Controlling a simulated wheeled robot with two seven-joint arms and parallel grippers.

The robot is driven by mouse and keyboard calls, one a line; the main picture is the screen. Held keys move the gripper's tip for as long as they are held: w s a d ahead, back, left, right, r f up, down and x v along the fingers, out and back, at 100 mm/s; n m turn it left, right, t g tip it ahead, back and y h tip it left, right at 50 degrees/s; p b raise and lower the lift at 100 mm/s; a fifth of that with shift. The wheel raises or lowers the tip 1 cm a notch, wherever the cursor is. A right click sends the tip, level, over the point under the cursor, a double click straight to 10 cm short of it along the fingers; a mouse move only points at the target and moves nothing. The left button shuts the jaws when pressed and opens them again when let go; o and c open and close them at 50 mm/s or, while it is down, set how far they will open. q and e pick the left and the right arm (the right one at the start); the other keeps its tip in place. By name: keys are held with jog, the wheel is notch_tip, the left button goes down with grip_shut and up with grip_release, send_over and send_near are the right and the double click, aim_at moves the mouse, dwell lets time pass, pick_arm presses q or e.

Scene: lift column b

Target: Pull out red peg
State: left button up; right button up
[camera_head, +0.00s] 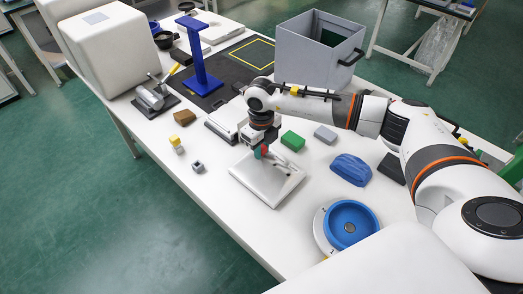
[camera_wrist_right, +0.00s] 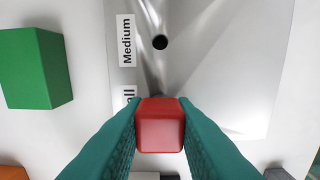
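The red peg (camera_wrist_right: 160,125) sits between the two teal fingers of my right gripper (camera_wrist_right: 160,128) in the wrist view, with a finger against each side. In the head view my right gripper (camera_head: 261,152) points down over the metal plate (camera_head: 246,172), and the peg is mostly hidden by the fingers. The plate (camera_wrist_right: 225,60) carries a "Medium" label and a second, partly covered label ending in "ll". A dark empty hole (camera_wrist_right: 160,42) shows beside "Medium". I cannot tell whether the peg's lower end is in the plate. My left gripper is not in view.
A green block (camera_head: 292,141) lies close to the plate and also shows in the wrist view (camera_wrist_right: 35,68). A grey block (camera_head: 325,134), blue lumpy object (camera_head: 350,169) and blue round dish (camera_head: 372,218) lie to the right. A blue stand (camera_head: 197,55) and grey bin (camera_head: 300,58) stand behind.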

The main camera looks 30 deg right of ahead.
aim_at(262, 146)
grip_shut()
jog(key=shift+r+p, duration=0.45)
jog(key=shift+r, duration=0.3)
jog(key=shift+r+p, duration=1.8)
jog(key=shift+r, duration=0.9)
